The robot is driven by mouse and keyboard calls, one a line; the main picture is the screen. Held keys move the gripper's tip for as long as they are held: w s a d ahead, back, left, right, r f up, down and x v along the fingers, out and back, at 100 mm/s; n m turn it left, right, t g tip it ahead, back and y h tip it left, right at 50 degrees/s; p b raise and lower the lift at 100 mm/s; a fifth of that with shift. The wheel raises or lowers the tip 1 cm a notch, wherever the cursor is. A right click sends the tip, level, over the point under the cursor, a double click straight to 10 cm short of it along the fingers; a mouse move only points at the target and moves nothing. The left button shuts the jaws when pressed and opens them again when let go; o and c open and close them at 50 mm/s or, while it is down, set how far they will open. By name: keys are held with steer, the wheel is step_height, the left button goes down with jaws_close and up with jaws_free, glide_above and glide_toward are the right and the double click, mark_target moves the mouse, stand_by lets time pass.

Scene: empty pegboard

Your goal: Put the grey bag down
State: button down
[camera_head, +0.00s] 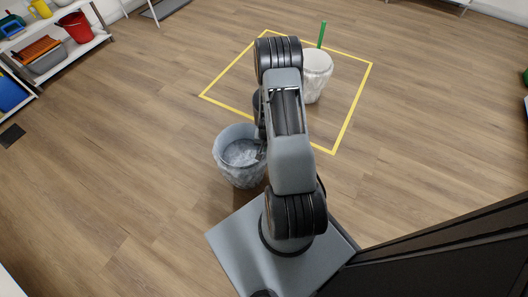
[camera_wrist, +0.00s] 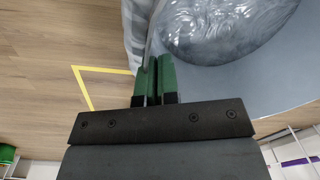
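The grey bag (camera_head: 226,165) is an open, round, bucket-shaped bag with a crumpled, shiny inside. It is upright in the head view, left of my arm and outside the yellow floor outline. In the wrist view the bag (camera_wrist: 245,75) fills the upper right, with its rim running down to my gripper (camera_wrist: 157,65). The two green fingers are close together with the bag's rim and wall between them. My arm hides much of the gripper in the head view. A dark shadow lies beside the bag's base; I cannot tell how far it is above the floor.
A yellow outline (camera_head: 352,112) marks a square on the wooden floor. A whitish bag (camera_head: 317,85) with a green stick (camera_head: 321,35) stands inside it, right of my arm. Shelves (camera_head: 75,53) with a red bucket (camera_head: 76,27) are at upper left.

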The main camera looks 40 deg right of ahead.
steer(key=shift+w+a+f+b, duration=0.1)
steer(key=shift+f+b, duration=0.45)
steer(key=shift+f, duration=0.4)
steer(key=shift+w+a+f+b, duration=0.1)
steer(key=shift+f+b, duration=0.4)
steer(key=shift+f, duration=0.4)
steer(key=shift+f, duration=0.2)
steer(key=c, duration=1.4)
jaws_free()
steer(key=shift+o, duration=0.2)
steer(key=shift+r, duration=0.1)
